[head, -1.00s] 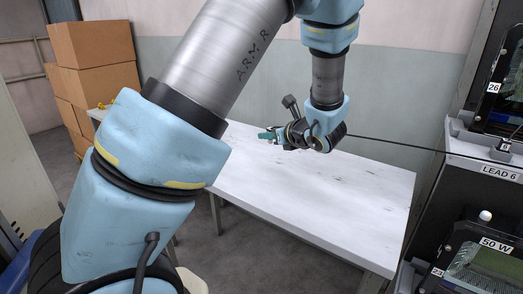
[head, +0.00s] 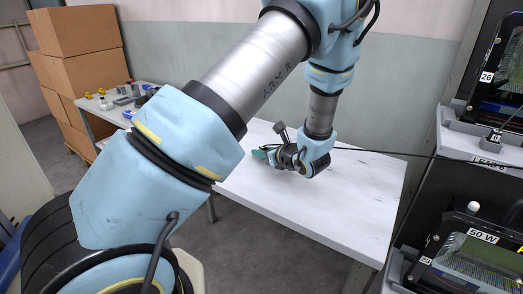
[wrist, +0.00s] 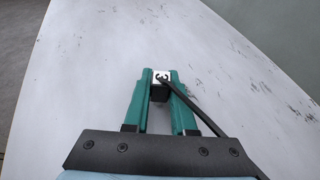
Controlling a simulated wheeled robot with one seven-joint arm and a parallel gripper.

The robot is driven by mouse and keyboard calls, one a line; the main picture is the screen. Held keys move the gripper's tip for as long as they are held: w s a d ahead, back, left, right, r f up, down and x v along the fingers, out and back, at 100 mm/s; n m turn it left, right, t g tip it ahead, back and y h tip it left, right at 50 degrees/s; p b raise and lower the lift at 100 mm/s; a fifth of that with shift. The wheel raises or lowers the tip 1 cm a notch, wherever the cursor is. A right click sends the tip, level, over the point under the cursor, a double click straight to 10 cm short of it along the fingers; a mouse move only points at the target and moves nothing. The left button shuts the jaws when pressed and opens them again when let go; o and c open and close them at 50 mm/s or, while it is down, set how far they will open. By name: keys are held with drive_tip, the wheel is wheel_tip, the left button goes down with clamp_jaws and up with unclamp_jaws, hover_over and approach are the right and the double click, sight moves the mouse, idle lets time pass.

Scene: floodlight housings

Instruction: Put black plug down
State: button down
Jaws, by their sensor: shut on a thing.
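My gripper (wrist: 160,95) has its two green fingers shut on the black plug (wrist: 159,94) in the wrist view. In the head view my gripper (head: 262,153) is over the far-left part of the white table (head: 345,210), and the plug is too small to make out there.
The black cable (head: 400,154) stretches right from my wrist towards the floodlight housings (head: 470,255). A bench with small items (head: 125,97) and stacked cardboard boxes (head: 80,55) stand at the back left. Much of the white table is clear.

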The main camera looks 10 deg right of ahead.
drive_tip(key=shift+f, duration=0.2)
drive_tip(key=c, duration=0.7)
unclamp_jaws()
drive_tip(key=shift+r, duration=0.1)
drive_tip(key=shift+c, duration=0.2)
